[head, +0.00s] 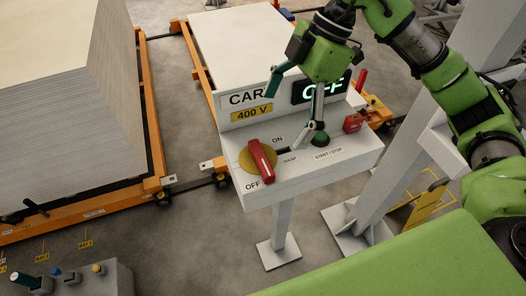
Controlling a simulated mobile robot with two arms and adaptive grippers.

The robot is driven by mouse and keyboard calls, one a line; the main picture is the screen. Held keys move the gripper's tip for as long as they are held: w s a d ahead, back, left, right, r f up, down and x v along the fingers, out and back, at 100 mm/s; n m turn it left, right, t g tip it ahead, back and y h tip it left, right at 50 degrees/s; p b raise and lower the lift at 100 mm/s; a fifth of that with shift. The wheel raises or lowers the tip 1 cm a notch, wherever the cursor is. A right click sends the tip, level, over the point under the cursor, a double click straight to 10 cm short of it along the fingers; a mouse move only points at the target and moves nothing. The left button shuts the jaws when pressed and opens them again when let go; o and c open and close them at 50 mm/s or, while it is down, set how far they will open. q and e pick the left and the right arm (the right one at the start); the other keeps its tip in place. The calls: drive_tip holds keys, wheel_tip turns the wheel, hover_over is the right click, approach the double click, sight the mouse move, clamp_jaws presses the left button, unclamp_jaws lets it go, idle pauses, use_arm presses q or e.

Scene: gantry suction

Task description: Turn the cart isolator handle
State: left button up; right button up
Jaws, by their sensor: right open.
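The cart isolator handle (262,161) is a red bar on a yellow round plate (246,161), on the sloped face of a white pedestal panel (300,175). Its lower end lies nearer the OFF label than the ON label. My right gripper (295,108) is open and empty, above and to the right of the handle. One finger hangs in front of the CART sign; the other reaches down over the START / STOP area. It appears apart from the handle. My left gripper is not in view.
A lit OFF display (338,91) is partly hidden behind my gripper. A HASP with a dark rod and a red block (354,122) sit on the panel. A tall stack of sheets (60,110) on an orange cart stands left. A grey control box (85,280) is at lower left.

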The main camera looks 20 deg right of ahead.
sight(262, 156)
use_arm(q)
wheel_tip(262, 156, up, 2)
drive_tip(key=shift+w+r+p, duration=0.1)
drive_tip(key=shift+p, duration=0.9)
use_arm(e)
drive_tip(key=x, duration=1.1)
drive_tip(key=shift+a+f, duration=0.1)
